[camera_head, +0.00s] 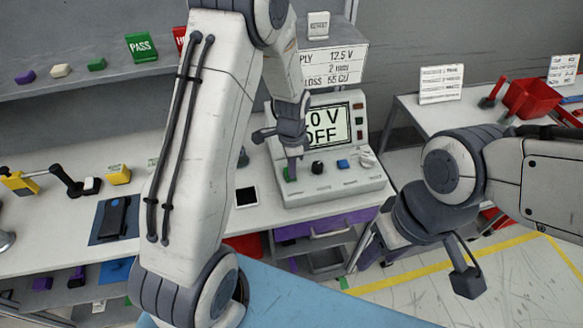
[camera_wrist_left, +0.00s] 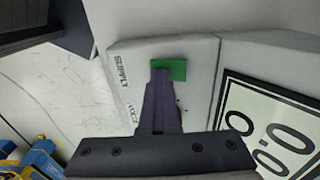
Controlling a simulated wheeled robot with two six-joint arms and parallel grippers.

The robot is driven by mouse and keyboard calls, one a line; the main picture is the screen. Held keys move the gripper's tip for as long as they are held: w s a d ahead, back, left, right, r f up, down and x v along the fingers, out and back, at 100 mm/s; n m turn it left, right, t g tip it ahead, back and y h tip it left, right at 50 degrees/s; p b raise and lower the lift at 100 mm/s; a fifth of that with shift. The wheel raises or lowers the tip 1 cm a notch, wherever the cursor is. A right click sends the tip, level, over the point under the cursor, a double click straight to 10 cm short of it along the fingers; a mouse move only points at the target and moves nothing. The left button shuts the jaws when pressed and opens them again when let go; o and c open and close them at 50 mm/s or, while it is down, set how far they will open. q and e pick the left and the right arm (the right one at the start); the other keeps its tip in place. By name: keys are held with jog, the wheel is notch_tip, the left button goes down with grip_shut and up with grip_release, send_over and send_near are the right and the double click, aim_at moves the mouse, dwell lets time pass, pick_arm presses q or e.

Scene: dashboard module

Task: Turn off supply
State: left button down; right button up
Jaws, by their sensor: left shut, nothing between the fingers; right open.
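The supply (camera_head: 335,185) is a light grey unit on the bench with a tilted screen (camera_head: 327,124). The visible part of the screen reads ".0 V" and "OFF"; the left wrist view shows part of it too (camera_wrist_left: 270,130). A green button (camera_wrist_left: 168,69) sits beside the "SUPPLY" label in the left wrist view. My left gripper (camera_head: 292,175) is shut and empty, pointing down at the panel's left end. Its fingertips (camera_wrist_left: 160,75) overlap the green button's edge; I cannot tell whether they touch it. My right gripper (camera_head: 418,268) is open and empty, in front of the bench.
A black knob (camera_head: 317,167) and a blue button (camera_head: 342,164) are on the same panel. A white sign (camera_head: 333,67) stands behind the supply. A black device (camera_head: 113,217) lies on a blue mat at the left. A red bin (camera_head: 528,98) is on the right table.

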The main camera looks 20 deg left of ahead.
pick_arm(q)
jog(key=shift+w+a+f, duration=0.2)
jog(key=shift+w+a, duration=0.2)
jog(key=shift+w, duration=0.15)
jog(key=shift+w+a+f, duration=0.1)
jog(key=shift+a+f, duration=0.05)
jog(key=shift+a, duration=0.1)
jog(key=shift+d+r+p, duration=0.1)
jog(key=shift+r+p, duration=0.3)
jog(key=shift+p, duration=0.1)
notch_tip(320, 180, up, 5)
jog(key=p, duration=0.3)
jog(key=shift+w+f+p, duration=0.15)
jog(key=shift+f+p, duration=0.05)
jog(key=shift+p, duration=0.2)
jog(key=shift+w+r+b, duration=0.1)
jog(key=shift+r+b, duration=0.4)
jog(key=shift+b, duration=0.25)
notch_tip(320, 180, up, 8)
jog(key=b, duration=0.1)
jog(key=shift+r, duration=0.2)
